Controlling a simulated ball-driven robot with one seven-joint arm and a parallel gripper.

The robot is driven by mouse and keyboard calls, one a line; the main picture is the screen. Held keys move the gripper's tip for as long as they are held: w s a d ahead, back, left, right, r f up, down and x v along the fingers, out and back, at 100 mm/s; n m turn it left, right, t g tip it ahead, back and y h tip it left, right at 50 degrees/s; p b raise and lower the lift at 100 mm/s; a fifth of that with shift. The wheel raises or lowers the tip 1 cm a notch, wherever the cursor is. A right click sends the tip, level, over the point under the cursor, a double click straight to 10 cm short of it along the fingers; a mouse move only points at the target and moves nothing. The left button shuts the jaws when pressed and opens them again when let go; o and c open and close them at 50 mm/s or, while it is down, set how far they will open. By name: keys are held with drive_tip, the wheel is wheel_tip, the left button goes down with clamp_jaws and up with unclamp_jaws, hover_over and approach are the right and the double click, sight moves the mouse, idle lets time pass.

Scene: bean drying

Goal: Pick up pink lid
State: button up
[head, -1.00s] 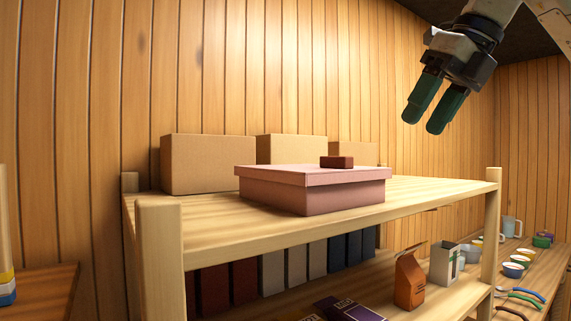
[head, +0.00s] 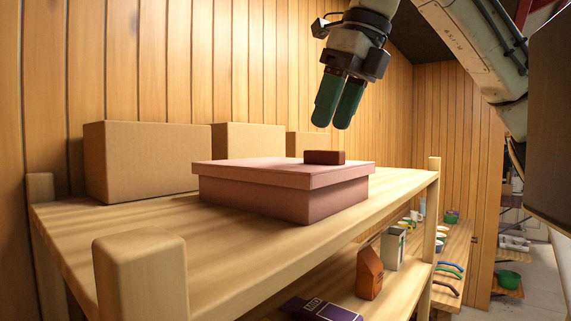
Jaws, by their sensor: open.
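The pink lid (head: 265,173) sits on top of a pink box (head: 290,199) on the wooden shelf's upper board. A dark reddish-brown block (head: 324,157), like a handle, is on the lid's top near its right side. My gripper (head: 334,127) points down above the block, with its two green fingers apart and empty. A gap shows between the fingertips and the block. The lid rests flat on the box.
Cardboard boxes (head: 148,160) stand behind the pink box. Wooden posts (head: 142,285) rise at the shelf's corners. Below are an orange carton (head: 369,272) and a purple packet (head: 325,310). The upper board's front left part is clear.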

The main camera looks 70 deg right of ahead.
drive_tip(key=shift+b+x, duration=1.65)
drive_tip(key=shift+x, duration=1.05)
drive_tip(key=shift+d, duration=0.15)
clamp_jaws()
